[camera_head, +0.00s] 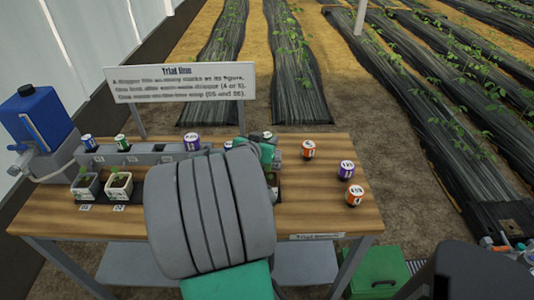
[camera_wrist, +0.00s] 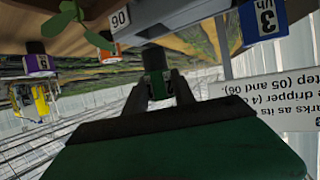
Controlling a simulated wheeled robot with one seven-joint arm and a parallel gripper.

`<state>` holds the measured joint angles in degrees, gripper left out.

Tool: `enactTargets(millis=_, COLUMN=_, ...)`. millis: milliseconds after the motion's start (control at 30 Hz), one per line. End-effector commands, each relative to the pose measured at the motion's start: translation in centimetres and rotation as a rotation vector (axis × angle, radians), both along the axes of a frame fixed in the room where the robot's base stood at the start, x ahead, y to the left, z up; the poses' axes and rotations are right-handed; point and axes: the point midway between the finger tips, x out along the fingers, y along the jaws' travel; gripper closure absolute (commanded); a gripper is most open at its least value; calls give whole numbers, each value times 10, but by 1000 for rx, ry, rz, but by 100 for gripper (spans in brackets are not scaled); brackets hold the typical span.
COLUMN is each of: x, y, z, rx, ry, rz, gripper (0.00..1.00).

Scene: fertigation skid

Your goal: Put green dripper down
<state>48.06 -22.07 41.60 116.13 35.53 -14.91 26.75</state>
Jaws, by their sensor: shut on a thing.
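A dark green dripper (camera_wrist: 154,58) with a pale label sits between the two fingers of my gripper (camera_wrist: 165,90) in the wrist view. My gripper is shut on it. In the head view my arm hides most of my gripper (camera_head: 268,150), which is over the table near the right end of the grey rail (camera_head: 165,157). I cannot tell whether the held dripper touches anything below. Another green dripper (camera_head: 122,142) stands in the left part of the rail.
A blue dripper (camera_head: 87,142) and a purple one (camera_head: 192,142) stand on the rail. Orange (camera_head: 308,150), purple (camera_head: 346,170) and orange (camera_head: 355,195) drippers stand on the table's right. Potted seedlings (camera_head: 118,186) stand left. A sign (camera_head: 180,83) rises behind. The table's right front is clear.

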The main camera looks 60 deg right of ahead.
Motion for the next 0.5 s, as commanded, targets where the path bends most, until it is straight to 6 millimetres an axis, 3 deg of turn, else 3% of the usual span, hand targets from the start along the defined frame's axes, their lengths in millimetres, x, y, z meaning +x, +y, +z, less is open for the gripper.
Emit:
enactTargets(millis=233, x=3, y=-8, z=-40, rx=3, ry=2, rz=3, gripper=100)
enactTargets(millis=467, x=3, y=-6, z=-47, rx=12, ry=5, rz=6, gripper=100)
enactTargets(millis=500, x=3, y=-5, z=-48, rx=15, ry=6, rz=5, gripper=67)
